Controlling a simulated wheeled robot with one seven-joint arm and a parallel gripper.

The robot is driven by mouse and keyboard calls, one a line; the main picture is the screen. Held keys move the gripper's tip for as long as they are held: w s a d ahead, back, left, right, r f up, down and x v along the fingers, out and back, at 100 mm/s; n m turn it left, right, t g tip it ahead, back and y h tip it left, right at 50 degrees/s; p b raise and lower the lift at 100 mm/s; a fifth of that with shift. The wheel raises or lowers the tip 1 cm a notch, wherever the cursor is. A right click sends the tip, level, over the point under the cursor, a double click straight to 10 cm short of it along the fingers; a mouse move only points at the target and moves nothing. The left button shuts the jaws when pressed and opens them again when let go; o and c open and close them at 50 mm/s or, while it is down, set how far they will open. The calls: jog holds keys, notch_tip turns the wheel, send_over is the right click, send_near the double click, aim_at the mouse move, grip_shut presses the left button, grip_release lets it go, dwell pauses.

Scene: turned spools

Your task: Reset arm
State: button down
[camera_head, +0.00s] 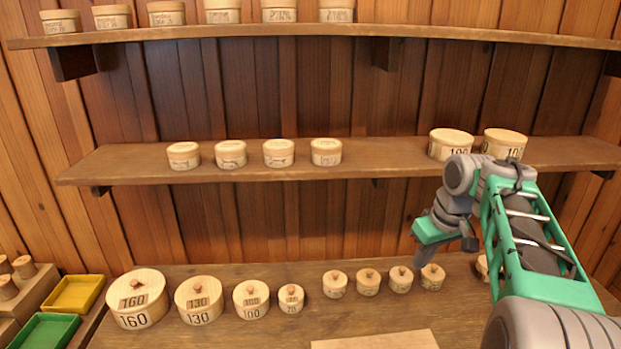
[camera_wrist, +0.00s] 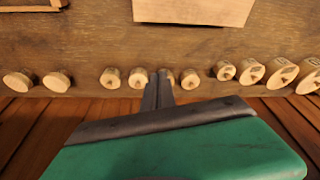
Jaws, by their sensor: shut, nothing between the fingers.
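My gripper (camera_wrist: 160,88) is shut and empty. In the wrist view its fingers stand together in the middle, in front of a row of small spools on the bench. In the head view my gripper (camera_head: 418,256) hangs at the right, close to the small lidded wooden spools; I cannot tell whether it touches one. My green and grey arm comes in from the lower right and hides part of the bench and a spool behind it.
Spools 160 (camera_head: 138,300), 130 (camera_head: 200,301) and 100 (camera_head: 251,301) stand on the bench. A middle shelf (camera_head: 380,167) holds several round boxes. A pale board (camera_head: 375,341) lies in front. Yellow (camera_head: 75,294) and green (camera_head: 44,331) trays stand at left.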

jog(key=s+a+f+m, duration=0.1)
jog(key=s+f+m, duration=0.1)
jog(key=s+f, duration=0.2)
jog(key=s+a+f+m+g, duration=0.1)
jog(key=s+f+m, duration=0.1)
jog(key=s+f, duration=0.2)
jog(key=s+f+m+h, duration=0.1)
jog(key=s+f+m, duration=0.1)
jog(key=s+f, duration=0.2)
jog(key=shift+s+a+f+m, duration=0.3)
jog(key=shift+s+a, duration=0.1)
jog(key=shift+s, duration=0.15)
jog(key=shift+n, duration=0.5)
jog(key=s+a, duration=0.4)
jog(key=s, duration=0.1)
jog(key=shift+a+f, duration=0.1)
jog(key=shift+a, duration=0.1)
jog(key=w+a+r+n+t, duration=0.1)
jog(key=a+r+n, duration=0.1)
jog(key=a+r, duration=0.2)
jog(key=shift+a+r+t, duration=0.25)
jog(key=shift+a+t, duration=0.15)
jog(key=shift+a, duration=0.7)
